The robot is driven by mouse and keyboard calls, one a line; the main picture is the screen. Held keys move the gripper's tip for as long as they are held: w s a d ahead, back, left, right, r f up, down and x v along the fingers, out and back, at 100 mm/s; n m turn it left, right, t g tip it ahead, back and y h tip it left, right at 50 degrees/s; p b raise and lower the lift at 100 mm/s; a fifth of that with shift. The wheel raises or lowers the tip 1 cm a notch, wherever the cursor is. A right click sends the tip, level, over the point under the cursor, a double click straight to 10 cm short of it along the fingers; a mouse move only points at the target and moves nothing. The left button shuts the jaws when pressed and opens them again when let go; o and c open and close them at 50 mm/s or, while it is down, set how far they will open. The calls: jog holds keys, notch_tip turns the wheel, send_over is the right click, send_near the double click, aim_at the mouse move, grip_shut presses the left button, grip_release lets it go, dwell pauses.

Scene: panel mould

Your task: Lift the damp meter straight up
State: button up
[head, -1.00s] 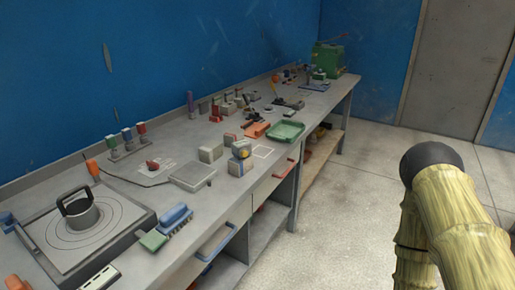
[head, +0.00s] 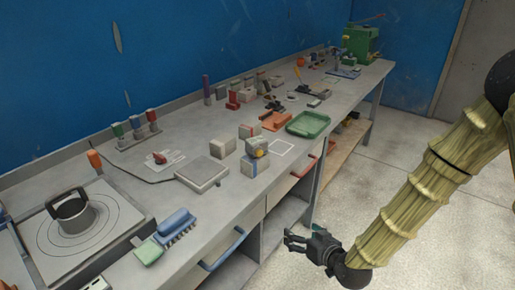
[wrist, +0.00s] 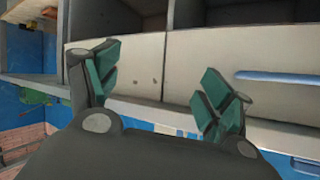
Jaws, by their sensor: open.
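My gripper (head: 289,242) is open and empty at the lower middle of the head view, in front of the bench and below its top. In the wrist view its teal-padded fingers (wrist: 160,70) stand wide apart with nothing between them. I cannot tell for sure which bench object is the damp meter.
The bench (head: 241,211) carries a green tray (head: 308,124), a grey scale-like slab (head: 202,173), a blue brush (head: 176,224) and a round pot (head: 73,213). Drawers with a blue handle (head: 222,251) and red handle (head: 304,167) face my gripper. Open floor lies to the right.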

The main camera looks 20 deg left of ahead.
aim_at(262, 148)
jog(key=w+a+r+n+y, duration=0.1)
jog(key=w+a+r, duration=0.2)
jog(key=r, duration=0.3)
jog(key=w+a+r+n+t+y, duration=0.1)
jog(key=w+a+r+y, duration=0.1)
jog(key=a+r, duration=0.3)
jog(key=w+a+r+n+t+y+p, duration=0.1)
jog(key=w+a+r+y, duration=0.1)
jog(key=r, duration=0.7)
jog(key=shift+w+a+r+n, duration=0.1)
jog(key=shift+w+a+n, duration=0.1)
jog(key=shift+w+a, duration=0.4)
jog(key=shift+w+a+n, duration=0.2)
jog(key=shift+w+a, duration=0.1)
jog(key=shift+a, duration=0.45)
jog(key=shift+w+a, duration=0.35)
jog(key=w+a, duration=0.1)
jog(key=w+a+r+p, duration=0.1)
jog(key=a, duration=0.1)
jog(key=shift+w+a, duration=0.2)
jog(key=shift+w, duration=0.1)
jog(key=shift+w+a+f, duration=0.15)
jog(key=shift+w+a, duration=0.25)
jog(key=shift+c, duration=0.4)
jog(key=c, duration=1.4)
